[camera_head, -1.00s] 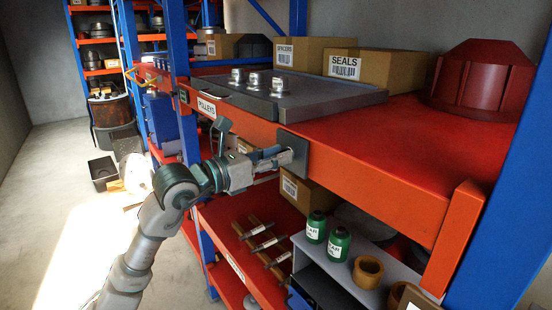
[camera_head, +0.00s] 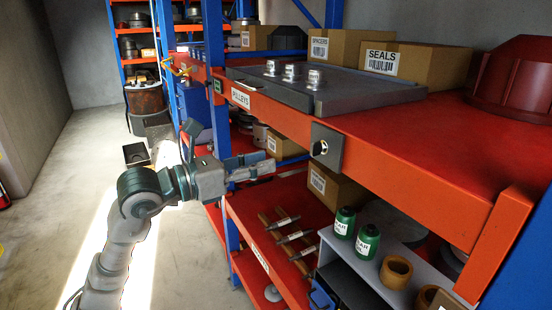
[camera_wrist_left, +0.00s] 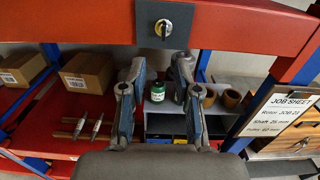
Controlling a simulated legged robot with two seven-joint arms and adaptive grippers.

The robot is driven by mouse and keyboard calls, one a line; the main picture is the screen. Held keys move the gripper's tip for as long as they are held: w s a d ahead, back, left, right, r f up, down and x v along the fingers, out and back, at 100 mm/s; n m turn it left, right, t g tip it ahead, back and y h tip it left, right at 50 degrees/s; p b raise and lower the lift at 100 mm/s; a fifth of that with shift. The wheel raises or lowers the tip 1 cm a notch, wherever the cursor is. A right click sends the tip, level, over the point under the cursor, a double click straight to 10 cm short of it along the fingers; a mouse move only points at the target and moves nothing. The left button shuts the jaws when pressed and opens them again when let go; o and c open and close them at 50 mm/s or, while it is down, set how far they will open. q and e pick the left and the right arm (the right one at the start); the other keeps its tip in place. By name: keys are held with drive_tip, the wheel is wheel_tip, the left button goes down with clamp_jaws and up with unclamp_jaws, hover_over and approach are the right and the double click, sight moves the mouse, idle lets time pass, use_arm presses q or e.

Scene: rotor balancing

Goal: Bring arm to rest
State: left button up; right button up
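My left arm (camera_head: 128,215) comes in from the lower left. Its gripper (camera_head: 268,164) is in front of the orange shelf rack, left of and slightly below a grey plate (camera_head: 332,138) with a small round switch (camera_head: 320,148) on the beam. In the left wrist view the gripper (camera_wrist_left: 158,70) has its two fingers apart with nothing between them. My right gripper is not in view.
The orange beam (camera_head: 400,178) runs above a lower red shelf with tools (camera_head: 288,235), green bottles (camera_head: 345,222) and a carton (camera_head: 325,185). A job sheet (camera_wrist_left: 280,115) hangs at the right in the wrist view. Open floor (camera_head: 75,165) lies left of the arm.

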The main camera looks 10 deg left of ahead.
use_arm(q)
drive_tip(key=shift+d, duration=0.15)
